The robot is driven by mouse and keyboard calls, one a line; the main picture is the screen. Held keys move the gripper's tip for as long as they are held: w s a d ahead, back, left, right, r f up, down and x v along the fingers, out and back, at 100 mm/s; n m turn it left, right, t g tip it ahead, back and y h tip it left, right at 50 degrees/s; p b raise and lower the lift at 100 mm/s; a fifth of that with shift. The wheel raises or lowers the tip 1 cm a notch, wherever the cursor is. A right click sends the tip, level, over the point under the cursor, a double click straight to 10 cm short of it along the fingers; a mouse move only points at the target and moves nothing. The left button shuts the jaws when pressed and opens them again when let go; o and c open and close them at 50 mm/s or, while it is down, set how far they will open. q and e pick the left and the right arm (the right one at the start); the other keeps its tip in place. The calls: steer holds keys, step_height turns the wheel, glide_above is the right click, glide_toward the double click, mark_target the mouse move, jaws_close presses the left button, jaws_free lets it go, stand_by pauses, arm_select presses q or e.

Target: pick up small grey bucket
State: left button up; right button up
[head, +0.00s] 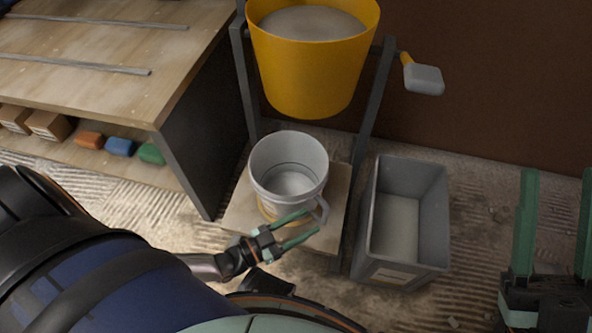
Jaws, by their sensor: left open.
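The small grey bucket (289,158) is pale grey and round, with a handle on its lower right side. It stands upright on a board below the yellow bucket, and its inside shows a pale bottom. My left gripper (312,221) is open beside the bucket's lower right side, its green fingers pointing at the handle. One finger overlaps the handle's area in the picture; I cannot tell whether it touches. My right gripper (557,178) is open and empty at the right edge, away from the bucket.
A yellow bucket (312,75) of pale material hangs in a dark frame with a crank handle (424,79) above the bucket. A grey bin (441,222) stands to the right. A wooden bench (90,60) fills the upper left, with coloured blocks on its shelf.

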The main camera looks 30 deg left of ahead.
arm_select(q)
steer(key=b+x, duration=0.2)
steer(key=x, duration=0.7)
steer(key=shift+w+d+b, duration=0.2)
steer(key=shift+w+b, duration=0.15)
steer(key=shift+b, duration=0.05)
steer(key=shift+r, duration=0.15)
jaws_close()
stand_by(0.8)
